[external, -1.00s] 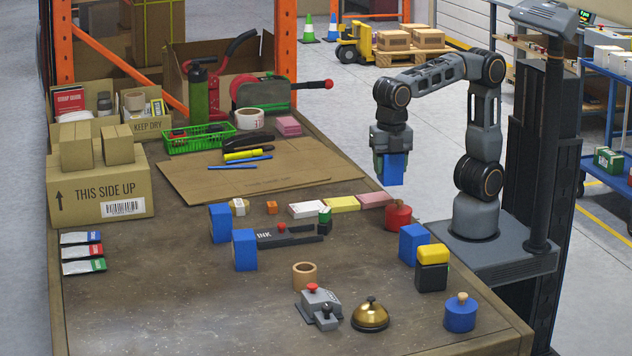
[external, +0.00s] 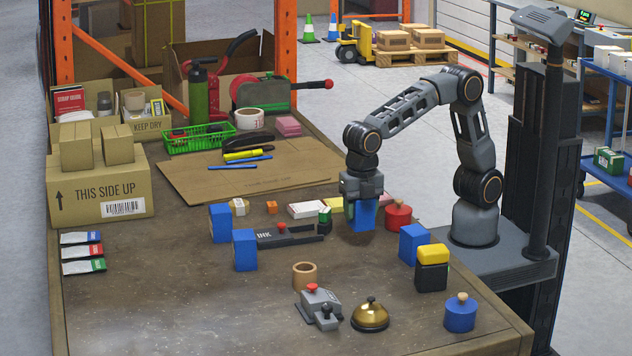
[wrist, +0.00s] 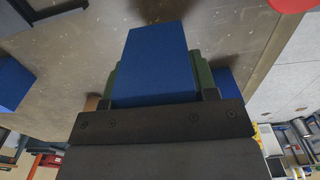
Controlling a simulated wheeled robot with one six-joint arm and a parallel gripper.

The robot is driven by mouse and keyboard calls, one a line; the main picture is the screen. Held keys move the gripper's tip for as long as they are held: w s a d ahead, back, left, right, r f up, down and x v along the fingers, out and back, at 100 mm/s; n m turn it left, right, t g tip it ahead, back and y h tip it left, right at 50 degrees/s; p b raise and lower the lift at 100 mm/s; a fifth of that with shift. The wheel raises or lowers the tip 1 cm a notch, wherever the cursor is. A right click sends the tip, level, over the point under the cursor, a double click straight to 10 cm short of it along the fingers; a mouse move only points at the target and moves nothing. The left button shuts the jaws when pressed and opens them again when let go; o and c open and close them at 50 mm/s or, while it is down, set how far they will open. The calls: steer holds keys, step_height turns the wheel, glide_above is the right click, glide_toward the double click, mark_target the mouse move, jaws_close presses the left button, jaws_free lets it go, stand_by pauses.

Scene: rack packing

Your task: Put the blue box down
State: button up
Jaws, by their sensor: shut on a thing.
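My gripper (external: 361,196) is shut on a blue box (external: 365,218) and points down at the right part of the workbench, left of a red knobbed pot (external: 398,215). In the wrist view the blue box (wrist: 156,65) stands out between the green-edged fingers (wrist: 158,82). Its lower end is at or just above the bench top; I cannot tell whether it touches. Two other blue boxes (external: 220,223) (external: 245,250) stand left of the ink pad, and another blue box (external: 412,243) stands to the right.
The ink pad (external: 285,237) and a small green-and-black block (external: 325,215) are just left of the held box. A white box (external: 306,209) lies behind. A yellow-and-black stack (external: 432,265) stands right. The bench top (external: 180,290) is clear at front left.

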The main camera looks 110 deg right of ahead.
mark_target(356, 228)
steer(key=shift+w+a+f, duration=0.2)
steer(key=shift+w+f, duration=0.4)
steer(key=shift+f, duration=0.2)
steer(key=shift+f+b, duration=0.4)
steer(key=shift+f, duration=1.05)
steer(key=shift+f, duration=0.1)
steer(key=o, duration=1)
steer(key=shift+f, duration=0.1)
